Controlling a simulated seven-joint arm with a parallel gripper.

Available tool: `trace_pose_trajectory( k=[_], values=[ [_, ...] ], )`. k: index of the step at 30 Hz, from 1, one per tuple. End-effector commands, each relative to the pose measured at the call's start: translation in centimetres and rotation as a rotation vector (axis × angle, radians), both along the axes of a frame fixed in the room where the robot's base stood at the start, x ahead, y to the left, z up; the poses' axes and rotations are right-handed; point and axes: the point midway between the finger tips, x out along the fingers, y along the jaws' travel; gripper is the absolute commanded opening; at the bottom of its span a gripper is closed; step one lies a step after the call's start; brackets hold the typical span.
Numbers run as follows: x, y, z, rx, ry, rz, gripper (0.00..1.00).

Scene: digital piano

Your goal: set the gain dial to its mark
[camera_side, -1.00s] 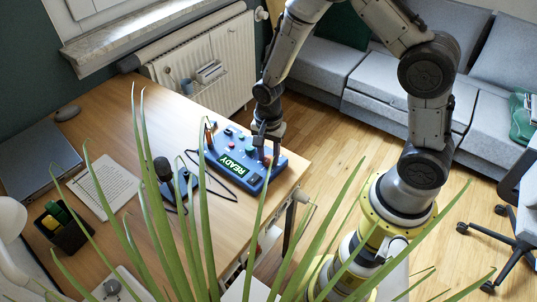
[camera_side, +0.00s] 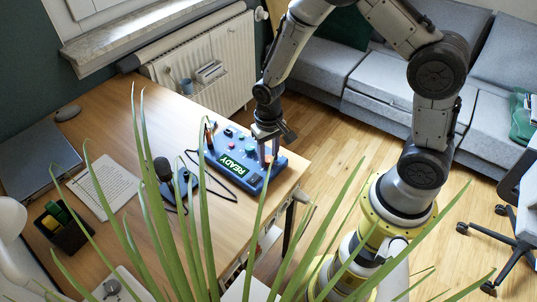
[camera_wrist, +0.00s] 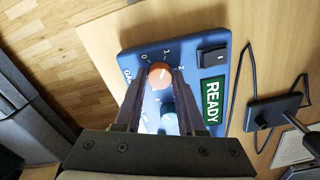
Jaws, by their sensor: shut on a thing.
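The blue control panel (camera_side: 250,177) lies on the desk near its right end; it also shows in the wrist view (camera_wrist: 205,140). The orange gain dial (camera_wrist: 160,74) sits on the panel with figures 0, 1 and 2 around it. A short pale line on the dial points up and slightly right, roughly between 1 and 2. My gripper (camera_wrist: 161,80) is shut on the orange dial, one finger on each side. In the side view my gripper (camera_side: 269,153) reaches down to the panel's right part and hides the dial. I cannot make out a separate target mark.
A pale blue knob (camera_wrist: 169,124) sits close by between my fingers. A black switch (camera_wrist: 212,55) and a green READY display (camera_wrist: 212,100) are on the panel. A black microphone (camera_side: 165,172) and cable lie left of it. Plant leaves (camera_side: 150,210) cross the side view's foreground.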

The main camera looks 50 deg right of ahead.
Motion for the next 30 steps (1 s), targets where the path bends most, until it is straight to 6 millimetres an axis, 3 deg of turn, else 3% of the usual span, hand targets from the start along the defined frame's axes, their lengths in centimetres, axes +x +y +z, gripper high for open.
trace_pose_trajectory(
  k=[30],
  values=[
    [0.10,0.03,0.10,0.000,-0.003,0.923,0.00]
  ],
)
